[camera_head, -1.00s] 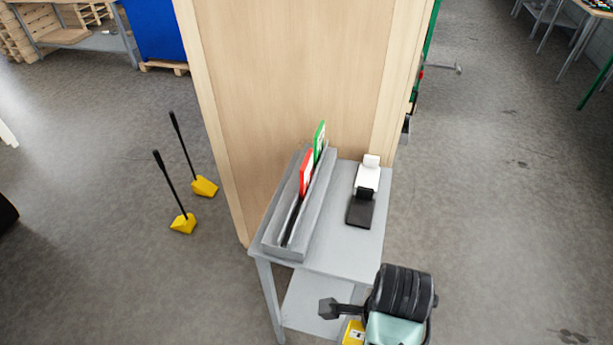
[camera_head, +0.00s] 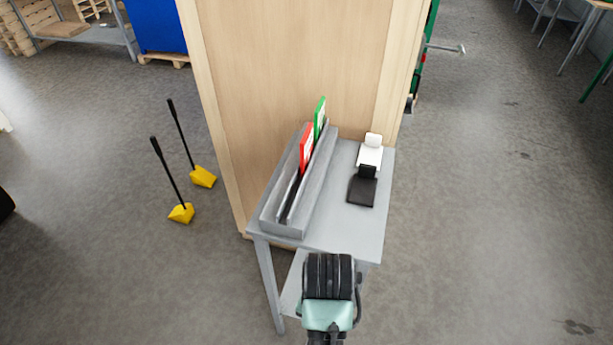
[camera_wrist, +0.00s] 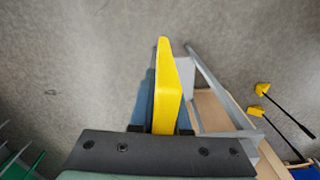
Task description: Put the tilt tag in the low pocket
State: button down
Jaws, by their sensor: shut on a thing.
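My gripper (camera_wrist: 162,128) is shut on a flat yellow tag (camera_wrist: 167,85), which I take to be the tilt tag; it points away from the jaws in the wrist view. In the head view the wrist is at the bottom centre, in front of the table's near edge, and hides the tag. A long grey rack (camera_head: 279,231) stands along the left of the table, with lengthwise slots. A red tag (camera_head: 306,149) and a green tag (camera_head: 320,116) stand upright in it. I cannot tell which slot is the low pocket.
The grey table (camera_head: 345,231) also carries a black stand (camera_head: 361,190) and a white stand (camera_head: 370,152) on its right. A wooden panel (camera_head: 290,60) rises behind. Two yellow long-handled tools (camera_head: 181,213) (camera_head: 203,177) are on the floor at left. The table's near right is clear.

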jog(key=shift+w+a+f+n+b, duration=0.1)
jog(key=shift+a+f+n+b, duration=0.1)
jog(key=shift+a+f+n, duration=0.45)
jog(key=shift+w+a+f+n+b, duration=0.1)
jog(key=shift+a+f+n+b, duration=0.15)
jog(key=shift+n, duration=0.75)
jog(key=shift+a+f+n+b, duration=0.15)
jog(key=shift+a+f+n, duration=0.25)
jog(key=shift+n, duration=0.45)
jog(key=shift+r, duration=0.15)
